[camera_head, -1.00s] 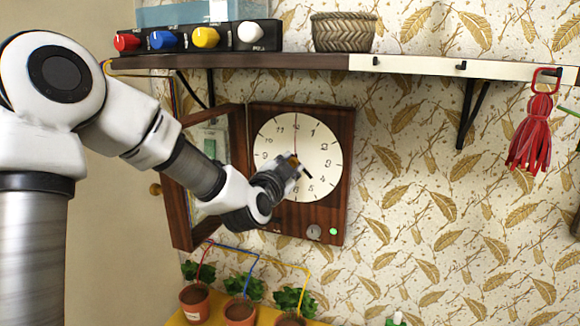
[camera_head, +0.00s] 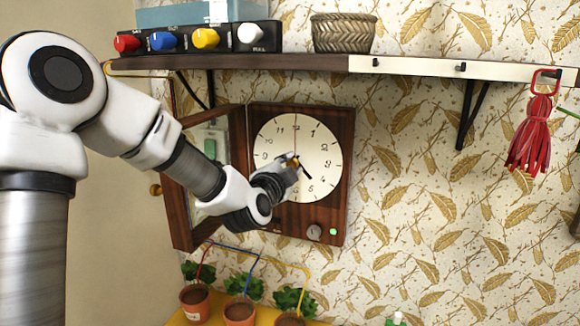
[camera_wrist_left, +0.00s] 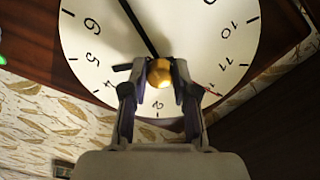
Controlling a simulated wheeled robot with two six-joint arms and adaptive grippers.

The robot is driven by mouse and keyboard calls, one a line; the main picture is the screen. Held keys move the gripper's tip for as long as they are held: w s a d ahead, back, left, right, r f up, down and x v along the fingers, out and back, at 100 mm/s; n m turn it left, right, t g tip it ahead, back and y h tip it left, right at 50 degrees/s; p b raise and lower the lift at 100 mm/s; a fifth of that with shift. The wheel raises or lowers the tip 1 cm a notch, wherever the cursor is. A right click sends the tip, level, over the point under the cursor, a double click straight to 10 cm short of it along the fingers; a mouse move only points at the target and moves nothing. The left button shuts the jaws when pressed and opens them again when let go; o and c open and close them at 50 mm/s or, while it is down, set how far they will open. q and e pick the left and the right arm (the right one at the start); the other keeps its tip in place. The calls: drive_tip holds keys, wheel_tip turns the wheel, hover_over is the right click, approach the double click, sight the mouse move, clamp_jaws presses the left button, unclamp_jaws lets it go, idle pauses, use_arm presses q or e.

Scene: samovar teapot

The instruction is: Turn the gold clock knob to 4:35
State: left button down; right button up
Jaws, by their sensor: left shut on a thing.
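The round white clock face (camera_head: 325,150) sits in a dark wooden case on the wall. My left gripper (camera_head: 290,161) reaches in from the left and covers the face's centre and lower left. In the left wrist view, its two fingers (camera_wrist_left: 159,80) are shut on the gold knob (camera_wrist_left: 159,74) at the centre. The face appears turned there. A long black hand (camera_wrist_left: 138,25) runs up-left, past the 6 on the side away from the 5. A short dark hand (camera_wrist_left: 122,67) points left, near the 4 and 5. A thin red hand (camera_wrist_left: 208,90) points near 12. My right gripper is out of view.
The clock's wooden door (camera_head: 178,205) stands open at the left. A grey knob (camera_head: 314,232) and a green light (camera_head: 333,231) sit low on the case. A shelf (camera_head: 300,62) runs above; potted plants (camera_head: 240,312) stand below.

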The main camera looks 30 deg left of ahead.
use_arm(q)
drive_tip(key=c, duration=0.9)
unclamp_jaws()
drive_tip(key=shift+w+a+f, duration=0.1)
drive_tip(key=v, duration=0.7)
drive_tip(key=shift+s, duration=0.25)
drive_tip(key=shift+w, duration=0.1)
